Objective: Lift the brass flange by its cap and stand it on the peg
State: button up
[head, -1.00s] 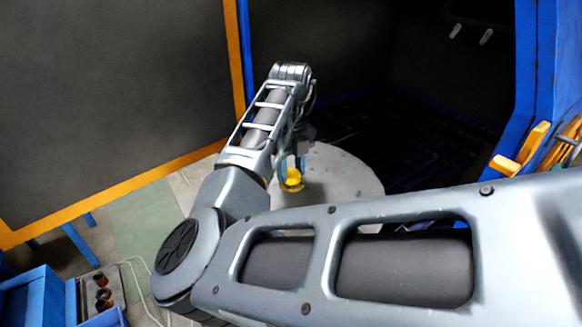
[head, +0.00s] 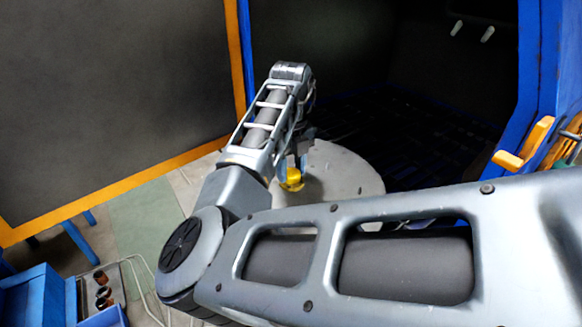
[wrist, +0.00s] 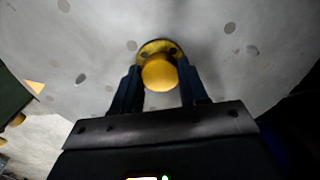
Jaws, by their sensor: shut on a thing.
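The brass flange (head: 292,180) shows as a small yellow piece at my gripper (head: 291,163) in the head view, over the round grey table. In the wrist view the flange (wrist: 159,48) shows a wide rim with dark holes behind its round yellow cap (wrist: 159,75). My gripper (wrist: 160,84) has its two dark blue fingers on either side of the cap and is shut on it. I cannot tell whether the flange touches the table or hangs just above it. I cannot make out the peg in either view; my arm covers much of the head view.
The round grey table (head: 345,180) has several dark holes and bare room right of the flange. A dark cabinet with a blue frame (head: 510,120) stands behind. A dark panel with an orange edge (head: 120,190) is at left. A blue bin (head: 35,295) is at lower left.

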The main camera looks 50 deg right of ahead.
jog(key=o, duration=1.5)
jog(key=shift+c, duration=0.2)
notch_tip(320, 180, up, 12)
jog(key=p, duration=0.8)
